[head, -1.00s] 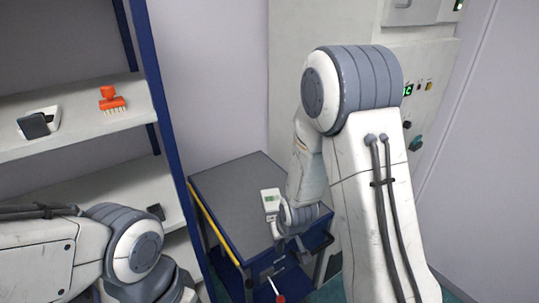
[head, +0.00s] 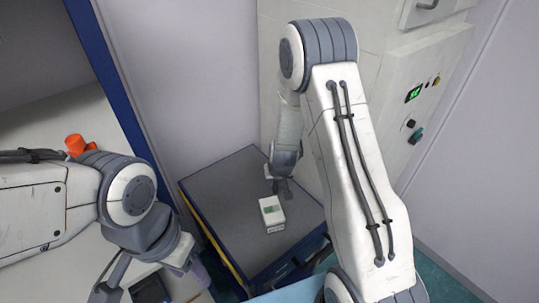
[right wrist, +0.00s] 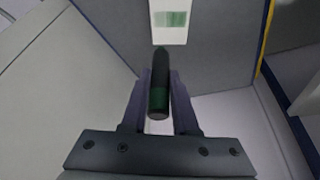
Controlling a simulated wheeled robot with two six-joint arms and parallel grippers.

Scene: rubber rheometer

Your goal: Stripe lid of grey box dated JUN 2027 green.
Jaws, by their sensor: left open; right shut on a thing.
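A small pale grey-white box (head: 271,212) stands on the dark grey top of the blue cart. Its lid has a green patch, which also shows on the box in the right wrist view (right wrist: 169,20). The date on the box is too small to read. My right gripper (head: 281,187) is just behind the box. My left gripper (head: 148,272) is open over the shelf at left, partly hidden.
The cart top (head: 222,185) is otherwise clear. A white shelf with blue uprights (head: 120,90) is at left, with an orange object (head: 76,145) partly behind my left arm. A pale machine cabinet (head: 400,70) with a green display stands behind my right arm.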

